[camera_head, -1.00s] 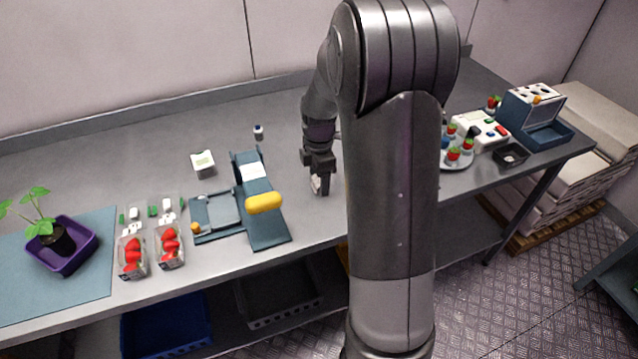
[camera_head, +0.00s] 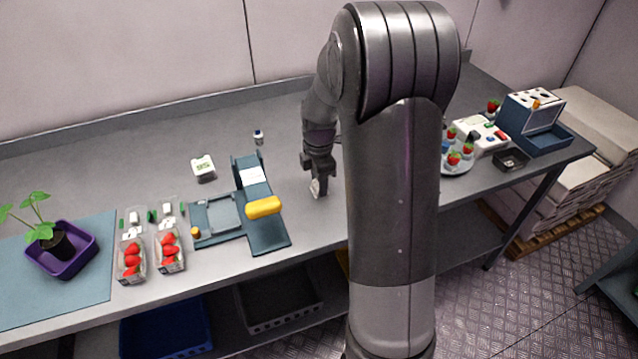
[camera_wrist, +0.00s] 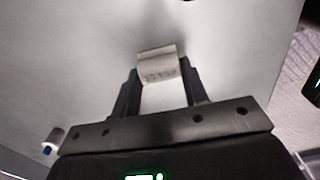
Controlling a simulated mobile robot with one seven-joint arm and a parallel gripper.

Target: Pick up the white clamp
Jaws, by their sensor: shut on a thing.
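The white clamp (camera_head: 316,188) is a small pale piece at the tip of my gripper (camera_head: 318,180), over the middle of the grey bench. In the wrist view the clamp (camera_wrist: 157,63) shows as a whitish block with dark marks on its lower face. It sits between the two dark fingertips of my gripper (camera_wrist: 159,70), which are shut on it. I cannot tell whether the clamp touches the bench or is slightly above it. My arm hides the bench to the right of it.
A dark teal stand with a yellow handle (camera_head: 263,207) is close on the left. A white-and-green box (camera_head: 203,168) and a small bottle (camera_head: 258,137) stand behind it. Strawberry punnets (camera_head: 131,258) are farther left. A berry plate (camera_head: 456,165) is right of my arm.

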